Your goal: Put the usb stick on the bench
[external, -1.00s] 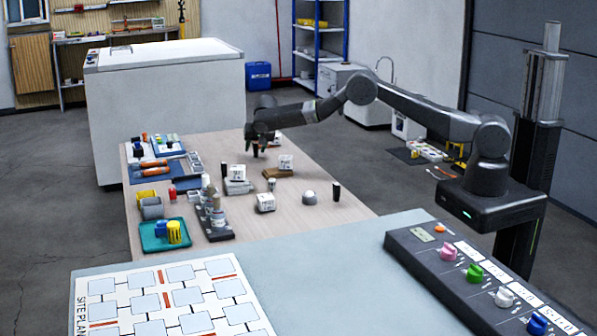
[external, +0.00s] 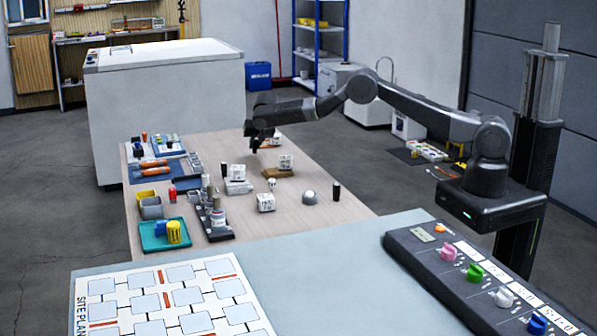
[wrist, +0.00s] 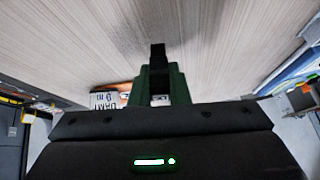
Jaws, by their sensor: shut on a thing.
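My gripper (external: 258,146) is over the far part of the wooden bench (external: 300,225) in the external view. In the wrist view its green fingers (wrist: 158,84) are shut on a small black upright piece, which looks like the usb stick (wrist: 157,56). The pale bench top fills the upper part of the wrist view. In the external view the held piece is too small and dark to make out clearly, and I cannot tell whether it touches the bench.
A rack of bottles (external: 217,222), a teal tray (external: 155,238) and blue mats with tools (external: 150,172) line the left side. A dark cylinder (external: 336,191) stands at right. Bare wood lies between them.

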